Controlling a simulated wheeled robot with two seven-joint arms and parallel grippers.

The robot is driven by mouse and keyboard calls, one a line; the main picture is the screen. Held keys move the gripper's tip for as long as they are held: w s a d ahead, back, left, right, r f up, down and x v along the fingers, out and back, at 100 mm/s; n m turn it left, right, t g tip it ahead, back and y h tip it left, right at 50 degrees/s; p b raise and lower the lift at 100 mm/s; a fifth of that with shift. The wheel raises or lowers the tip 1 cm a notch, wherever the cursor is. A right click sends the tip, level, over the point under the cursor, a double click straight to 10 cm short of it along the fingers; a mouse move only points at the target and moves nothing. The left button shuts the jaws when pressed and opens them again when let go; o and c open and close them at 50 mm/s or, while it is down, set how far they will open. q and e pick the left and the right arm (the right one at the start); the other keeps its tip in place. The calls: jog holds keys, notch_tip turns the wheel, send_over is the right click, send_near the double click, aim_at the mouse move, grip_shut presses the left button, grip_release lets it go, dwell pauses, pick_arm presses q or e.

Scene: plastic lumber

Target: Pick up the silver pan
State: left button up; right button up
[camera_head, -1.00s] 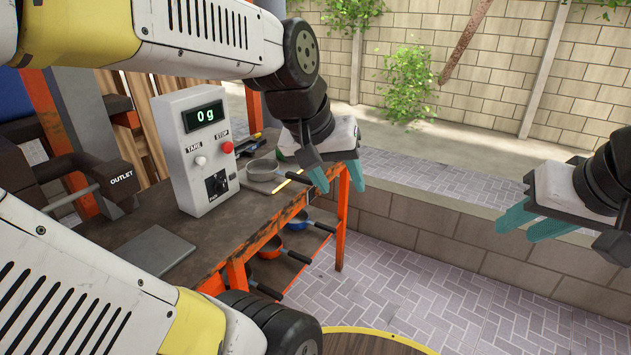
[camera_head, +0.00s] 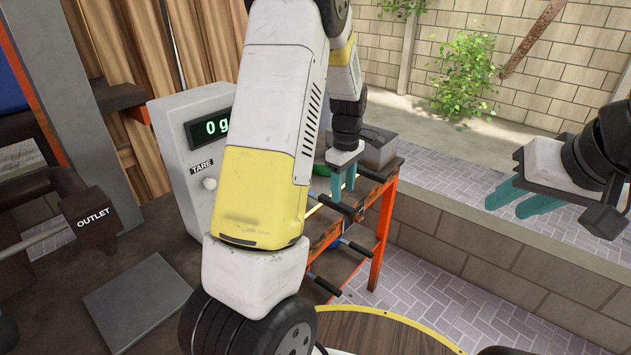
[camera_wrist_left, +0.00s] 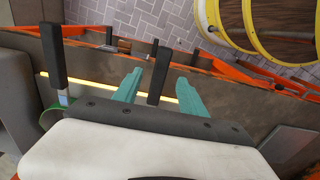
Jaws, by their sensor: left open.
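My left gripper (camera_head: 343,188) is open, pointing down over the far end of the workbench (camera_head: 150,245). A black pan handle (camera_head: 333,204) lies just by its fingertips. In the left wrist view that handle (camera_wrist_left: 159,76) shows between the two teal fingers of the left gripper (camera_wrist_left: 158,82), which are apart from each other. The silver pan's body is hidden behind my left arm in the head view and behind the gripper in the wrist view. My right gripper (camera_head: 508,205) is open and empty, away from the bench at right.
A second black handle (camera_wrist_left: 55,58) stands beside a green item (camera_wrist_left: 50,116). A scale box (camera_head: 195,150) reading 0 g and a grey box (camera_head: 378,150) are on the bench. Orange frame bars (camera_head: 384,230) edge it, with more handles on a lower shelf.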

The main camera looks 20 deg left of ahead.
aim_at(341, 204)
pick_arm(q)
notch_tip(341, 204, down, 6)
jog(key=shift+a+f, duration=0.1)
jog(key=shift+f, duration=0.15)
jog(key=shift+c, duration=0.2)
grip_shut()
